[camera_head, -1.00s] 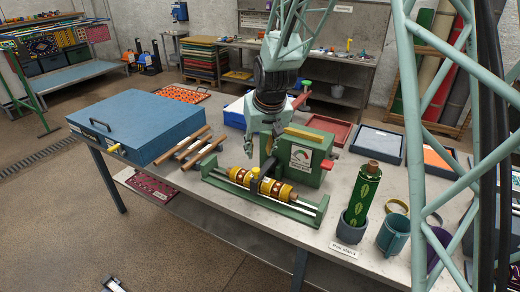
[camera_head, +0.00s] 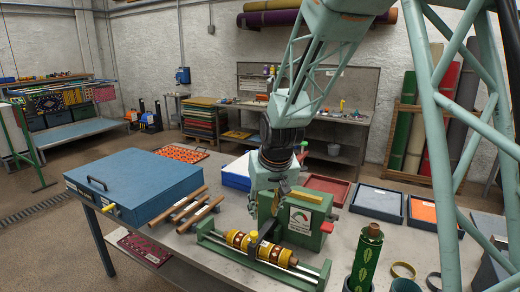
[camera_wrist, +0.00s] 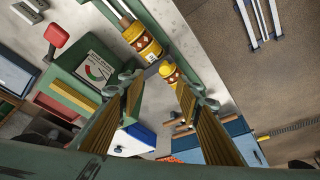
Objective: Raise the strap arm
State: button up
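The green strap machine (camera_head: 303,215) stands on the table with a red lever and a dial label. A yellow-and-brown roller (camera_head: 238,240) lies in its green frame. The dark strap arm (camera_head: 262,232) crosses the roller, partly hidden by my gripper. My gripper (camera_head: 263,212) is above the roller. Its fingers (camera_wrist: 163,95) are apart in the wrist view, with nothing visibly clamped. Whether they touch the knob cannot be told.
A blue case (camera_head: 135,183) and several wooden bars (camera_head: 190,212) lie left of the machine. A green patterned roll (camera_head: 365,260) stands at the front right, with shallow trays (camera_head: 377,203) behind it. The table's front edge is close to the green frame.

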jog(key=s+d+r+b, duration=0.1)
jog(key=s+d+r, duration=0.3)
jog(key=s, duration=0.2)
jog(key=s+d+r+m+b, duration=0.1)
jog(key=s+d+r, duration=0.3)
jog(key=s, duration=0.3)
jog(key=s+d+r, duration=0.4)
jog(key=s, duration=0.2)
jog(key=s+d+m+b, duration=0.1)
jog(key=s+d, duration=0.2)
jog(key=s, duration=1)
jog(key=s+d+m+h+b, duration=0.1)
jog(key=s+d, duration=0.3)
jog(key=s, duration=1)
jog(key=shift+s+d+r+b, duration=0.15)
jog(key=shift+s+d+b, duration=0.15)
jog(key=shift+b, duration=0.2)
